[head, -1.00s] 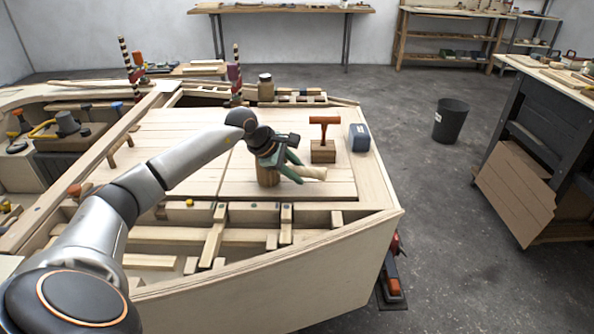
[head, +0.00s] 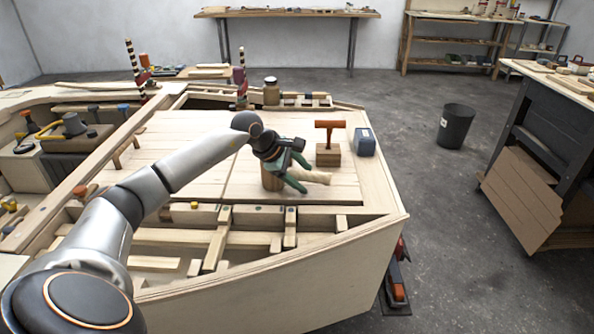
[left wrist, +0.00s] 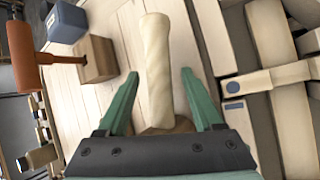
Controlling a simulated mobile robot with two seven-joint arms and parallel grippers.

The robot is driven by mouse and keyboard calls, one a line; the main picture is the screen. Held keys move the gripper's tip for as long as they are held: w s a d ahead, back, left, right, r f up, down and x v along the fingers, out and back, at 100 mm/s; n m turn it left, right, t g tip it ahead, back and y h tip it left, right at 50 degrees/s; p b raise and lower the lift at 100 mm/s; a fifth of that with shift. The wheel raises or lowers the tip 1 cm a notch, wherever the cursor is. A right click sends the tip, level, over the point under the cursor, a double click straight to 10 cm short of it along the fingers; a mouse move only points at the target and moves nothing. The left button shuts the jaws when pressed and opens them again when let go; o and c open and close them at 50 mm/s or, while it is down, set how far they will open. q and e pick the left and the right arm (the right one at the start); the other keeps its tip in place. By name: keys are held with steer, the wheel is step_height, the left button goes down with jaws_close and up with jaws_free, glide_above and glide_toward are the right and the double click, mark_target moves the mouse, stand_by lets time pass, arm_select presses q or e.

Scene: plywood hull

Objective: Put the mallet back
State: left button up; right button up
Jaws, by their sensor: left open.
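A wooden mallet lies on the light plank deck (head: 200,160), with a brown round head (head: 271,181) and a pale handle (head: 316,177) pointing right. In the left wrist view the pale handle (left wrist: 156,70) runs between the fingers, and the brown head is mostly hidden behind the gripper. My left gripper (head: 304,175) is open at the mallet; it also shows in the left wrist view (left wrist: 153,80), one finger on each side of the handle, with gaps. A tool with an orange-red crosswise head (head: 330,124) stands upright in a wooden block (head: 328,155) just behind. My right gripper is out of view.
A blue box (head: 365,142) stands right of the block. A jar (head: 271,91) and striped posts (head: 240,88) stand along the back. Open framing bays (head: 180,237) lie in front of the deck. A black bin (head: 456,126) stands on the floor.

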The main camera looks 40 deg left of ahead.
arm_select(q)
steer(key=v, duration=1.2)
steer(key=shift+r, duration=0.3)
steer(key=shift+s, duration=0.1)
